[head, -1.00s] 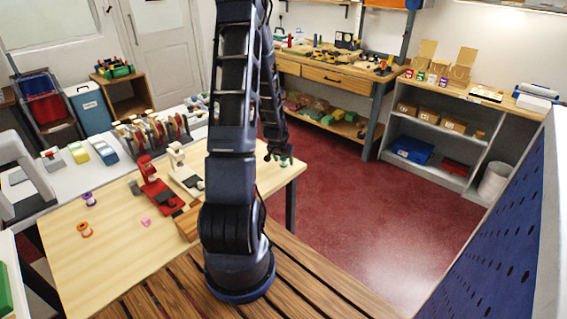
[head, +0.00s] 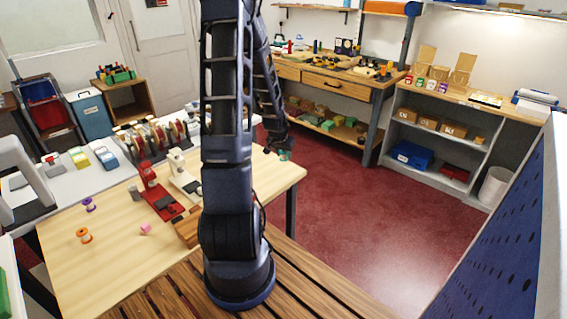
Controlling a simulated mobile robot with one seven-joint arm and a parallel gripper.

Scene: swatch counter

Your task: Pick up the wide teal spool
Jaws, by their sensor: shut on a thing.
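The teal spool (head: 285,156) shows as a small patch of teal at the tip of my gripper (head: 280,153), over the far right end of the light wood table (head: 110,265). My gripper is shut on it. The spool is small and partly covered by the fingers, so its width and its exact height above the table are hard to tell. An orange spool (head: 84,236), a purple spool (head: 89,204) and a pink spool (head: 146,229) stand apart on the left part of the table.
A red device (head: 165,205) and a cream device (head: 183,178) stand mid-table, left of my arm. A white counter (head: 75,185) with a rack of reels (head: 145,140) lies behind. Red floor (head: 350,215) is clear to the right. A blue perforated panel (head: 500,235) stands at far right.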

